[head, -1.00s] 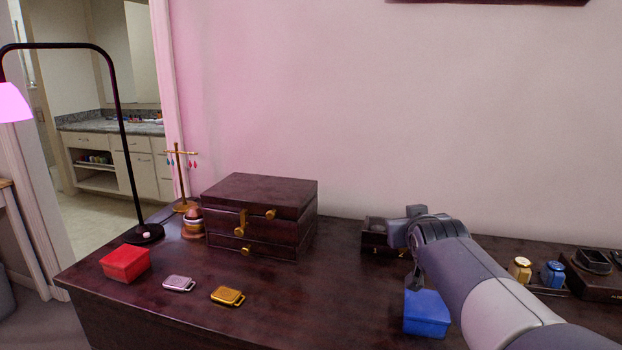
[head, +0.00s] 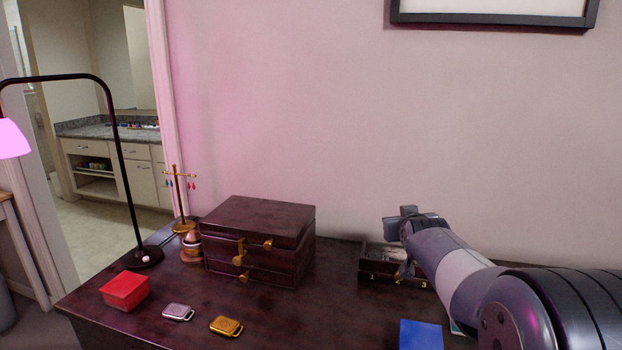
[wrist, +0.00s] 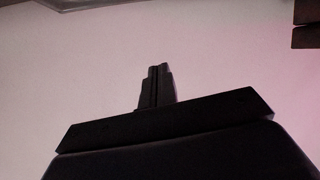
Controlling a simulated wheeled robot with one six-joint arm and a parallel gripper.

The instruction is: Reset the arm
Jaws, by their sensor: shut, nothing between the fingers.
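My arm reaches in from the right side of the head view. Its end, my gripper (head: 400,222), is raised in front of the pale wall, above a small dark open box on the table. In the wrist view my gripper (wrist: 156,86) has its two dark fingers together with nothing between them. Only the pale wall shows behind the fingers there.
The dark table (head: 290,325) holds a jewelry box (head: 258,222), red box (head: 124,291), silver case (head: 178,312), gold case (head: 226,326), blue box (head: 421,335), small open box (head: 380,270), earring stand (head: 181,200) and lamp (head: 118,150). A framed picture (head: 490,18) hangs above.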

